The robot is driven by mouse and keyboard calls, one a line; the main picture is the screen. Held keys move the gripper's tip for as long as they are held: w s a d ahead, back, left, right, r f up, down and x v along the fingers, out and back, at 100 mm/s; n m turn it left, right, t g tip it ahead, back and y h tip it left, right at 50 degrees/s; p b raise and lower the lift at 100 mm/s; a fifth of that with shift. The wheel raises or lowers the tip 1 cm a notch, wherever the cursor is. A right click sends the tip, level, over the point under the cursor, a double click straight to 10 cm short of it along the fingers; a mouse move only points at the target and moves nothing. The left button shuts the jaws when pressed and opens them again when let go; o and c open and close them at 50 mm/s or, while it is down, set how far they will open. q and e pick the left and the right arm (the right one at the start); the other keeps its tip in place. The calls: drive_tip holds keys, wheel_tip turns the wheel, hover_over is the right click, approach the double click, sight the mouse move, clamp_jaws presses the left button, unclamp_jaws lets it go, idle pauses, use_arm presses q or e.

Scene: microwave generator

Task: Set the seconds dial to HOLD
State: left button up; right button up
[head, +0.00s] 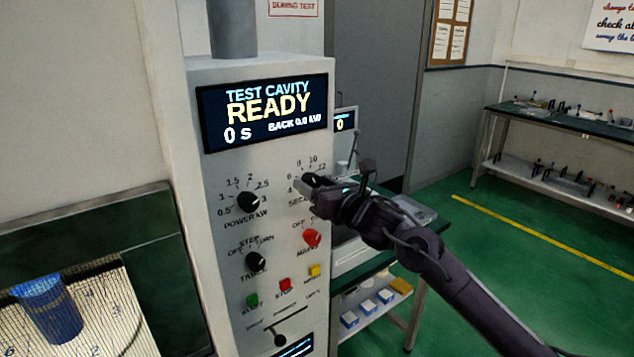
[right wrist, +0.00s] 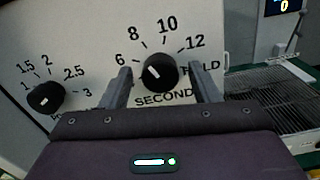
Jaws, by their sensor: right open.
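The seconds dial (right wrist: 163,72) is a round black knob with a white pointer mark in the right wrist view. The mark slants toward the upper left, on the side of the 6; its exact setting is hard to tell. My right gripper (right wrist: 162,88) is open, with one finger on each side of the dial; contact cannot be told. The HOLD label (right wrist: 209,66) is partly covered by the right-hand finger. In the head view my right gripper (head: 308,186) is at the panel and hides most of the dial. My left gripper is not in view.
The power dial (head: 248,201) is left of the seconds dial. The display (head: 264,112) reads READY and 0 s. A green-topped bench (head: 425,232) stands behind my right arm.

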drive_tip(key=c, duration=1)
